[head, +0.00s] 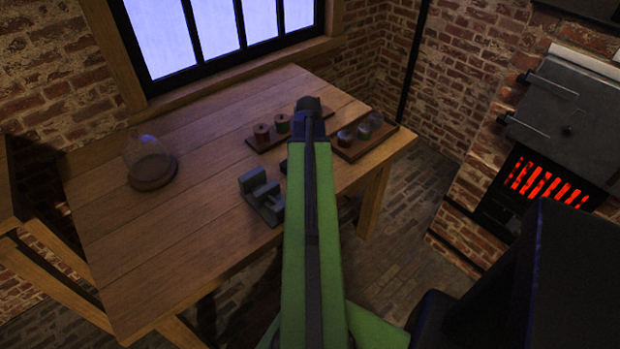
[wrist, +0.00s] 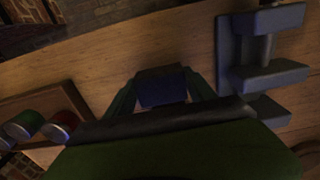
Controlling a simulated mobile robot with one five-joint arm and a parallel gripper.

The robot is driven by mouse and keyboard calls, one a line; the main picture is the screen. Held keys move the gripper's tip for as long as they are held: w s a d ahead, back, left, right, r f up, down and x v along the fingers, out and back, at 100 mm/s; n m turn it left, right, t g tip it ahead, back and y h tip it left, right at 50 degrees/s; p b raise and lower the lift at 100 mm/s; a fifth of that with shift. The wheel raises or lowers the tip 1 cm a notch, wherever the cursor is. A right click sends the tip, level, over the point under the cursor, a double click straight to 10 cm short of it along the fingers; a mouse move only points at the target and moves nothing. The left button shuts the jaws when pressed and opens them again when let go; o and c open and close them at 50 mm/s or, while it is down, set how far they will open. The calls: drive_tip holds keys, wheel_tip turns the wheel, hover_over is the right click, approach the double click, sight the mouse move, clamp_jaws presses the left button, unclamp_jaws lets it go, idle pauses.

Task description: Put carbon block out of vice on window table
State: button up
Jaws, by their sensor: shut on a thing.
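The vice (head: 262,198) is grey and stands near the front edge of the wooden window table (head: 190,225); in the wrist view it shows at the upper right (wrist: 262,75). No block shows between its jaws. My gripper (wrist: 161,86) is shut on a dark block, the carbon block (wrist: 162,92), seen between the two fingers in the wrist view. The block is apart from the vice, to its left in that view, with table wood behind it. How high it is above the table I cannot tell. In the head view my arm hides the gripper and block.
A glass dome on a round wooden base (head: 152,175) stands at the table's left. A wooden rack with red and green coils (head: 262,133) and a tray of jars (head: 364,133) are at the back right. A glowing furnace (head: 545,180) stands right.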

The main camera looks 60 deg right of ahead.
wheel_tip(320, 180, down, 3)
drive_tip(key=shift+f+b, duration=0.1)
drive_tip(key=shift+b, duration=0.85)
drive_tip(key=shift+r, duration=0.25)
drive_tip(key=shift+f, duration=0.25)
drive_tip(key=o, duration=1.6)
drive_tip(key=shift+r, duration=0.1)
wheel_tip(320, 180, up, 13)
drive_tip(key=p, duration=1.2)
drive_tip(key=shift+f+p, duration=0.2)
drive_tip(key=shift+p, duration=0.2)
drive_tip(key=shift+f, duration=0.15)
